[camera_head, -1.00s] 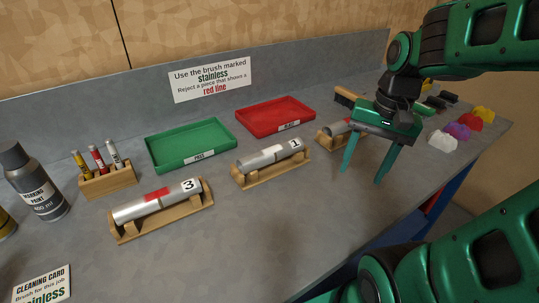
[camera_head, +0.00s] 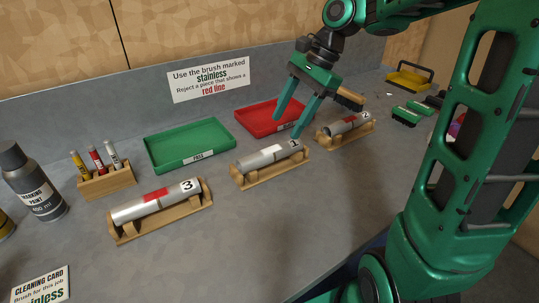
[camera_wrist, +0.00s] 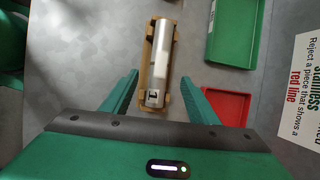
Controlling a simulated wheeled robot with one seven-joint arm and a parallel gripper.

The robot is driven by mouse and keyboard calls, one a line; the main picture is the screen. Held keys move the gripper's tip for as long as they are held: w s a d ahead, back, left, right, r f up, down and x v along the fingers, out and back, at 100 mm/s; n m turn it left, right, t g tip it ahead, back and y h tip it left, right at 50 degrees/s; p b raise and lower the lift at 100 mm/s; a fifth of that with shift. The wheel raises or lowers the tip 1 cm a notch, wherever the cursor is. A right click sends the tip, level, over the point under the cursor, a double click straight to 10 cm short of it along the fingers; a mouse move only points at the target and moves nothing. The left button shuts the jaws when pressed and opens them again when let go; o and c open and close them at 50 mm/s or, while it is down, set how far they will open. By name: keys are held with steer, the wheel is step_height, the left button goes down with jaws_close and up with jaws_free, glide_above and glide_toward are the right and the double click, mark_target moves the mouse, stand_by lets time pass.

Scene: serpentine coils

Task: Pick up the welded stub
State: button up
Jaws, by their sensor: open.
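Three metal stubs lie in wooden cradles. The middle stub (camera_head: 266,158), numbered 1, has a pale band and no red that I can see; it also shows in the wrist view (camera_wrist: 160,60). The left stub (camera_head: 140,204), numbered 3, has a red band. My gripper (camera_head: 287,128) is open and empty, over the right end of the middle stub. In the wrist view my gripper (camera_wrist: 160,77) has its fingers on either side of stub 1's numbered end, apparently above it.
A green PASS tray (camera_head: 160,165) and a red tray (camera_head: 241,129) stand behind the stubs. A marker holder (camera_head: 108,184) and a spray can (camera_head: 36,190) are at left. A wooden-handled brush (camera_head: 349,97) lies behind stub 2.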

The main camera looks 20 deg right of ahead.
mark_target(274, 148)
steer(key=x, duration=0.9)
steer(key=shift+f, duration=0.4)
steer(key=shift+w, duration=0.1)
jaws_close()
